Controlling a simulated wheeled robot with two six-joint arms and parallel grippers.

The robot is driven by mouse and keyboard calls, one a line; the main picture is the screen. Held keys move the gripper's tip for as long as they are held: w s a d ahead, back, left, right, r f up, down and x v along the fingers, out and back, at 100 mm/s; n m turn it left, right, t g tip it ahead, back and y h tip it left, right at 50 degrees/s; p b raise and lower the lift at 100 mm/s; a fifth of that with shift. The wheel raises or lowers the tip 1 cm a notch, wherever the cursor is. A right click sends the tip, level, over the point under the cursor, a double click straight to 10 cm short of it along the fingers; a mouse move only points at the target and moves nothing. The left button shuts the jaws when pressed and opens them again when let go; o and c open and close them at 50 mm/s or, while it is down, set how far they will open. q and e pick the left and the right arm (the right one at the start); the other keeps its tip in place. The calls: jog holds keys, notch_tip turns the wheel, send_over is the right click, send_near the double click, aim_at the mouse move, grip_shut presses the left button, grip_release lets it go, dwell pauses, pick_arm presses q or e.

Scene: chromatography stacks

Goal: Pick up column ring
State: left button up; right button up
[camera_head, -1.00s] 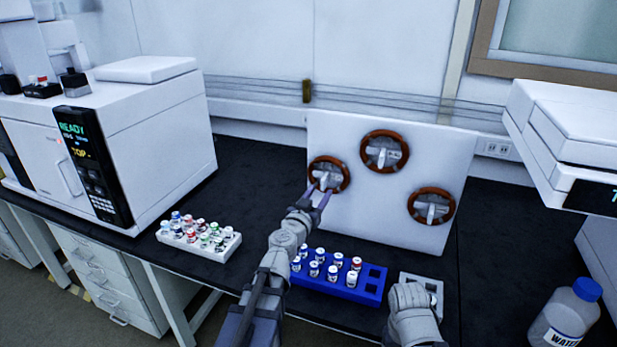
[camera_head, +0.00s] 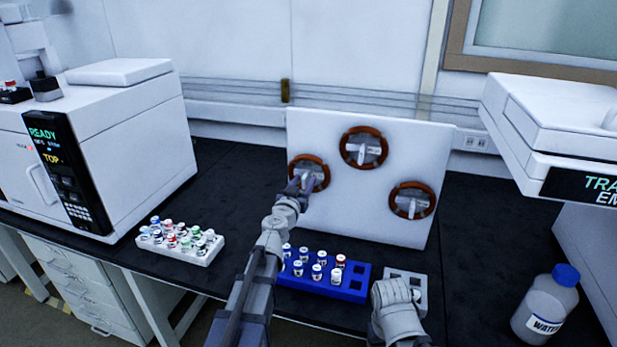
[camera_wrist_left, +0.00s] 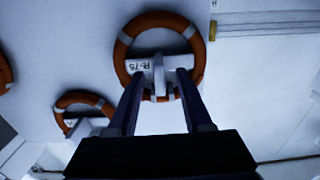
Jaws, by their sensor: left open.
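Three brown-orange rings hang on an upright white panel (camera_head: 300,128): a left one (camera_head: 318,159), an upper middle one (camera_head: 380,151) and a right one (camera_head: 430,205). My left gripper (camera_head: 304,183) is at the lower part of the left ring. In the left wrist view, a ring (camera_wrist_left: 122,50) with pale bands surrounds a white holder labelled R-75 (camera_wrist_left: 145,66). My open left gripper (camera_wrist_left: 158,76) has its fingertips either side of the holder's central stub, overlapping the ring's lower edge. Contact cannot be told. My right gripper's fingers do not show.
A blue vial rack (camera_head: 350,290), a white vial rack (camera_head: 203,255) and a small grey rack (camera_head: 420,282) stand on the black bench (camera_head: 470,270). A water bottle (camera_head: 545,308) stands at right. White instruments flank the panel on the left (camera_head: 140,130) and right (camera_head: 560,130).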

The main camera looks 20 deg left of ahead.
pick_arm(q)
jog(key=shift+w, duration=0.7)
jog(key=shift+s, duration=0.1)
jog(key=shift+c, duration=0.2)
grip_shut()
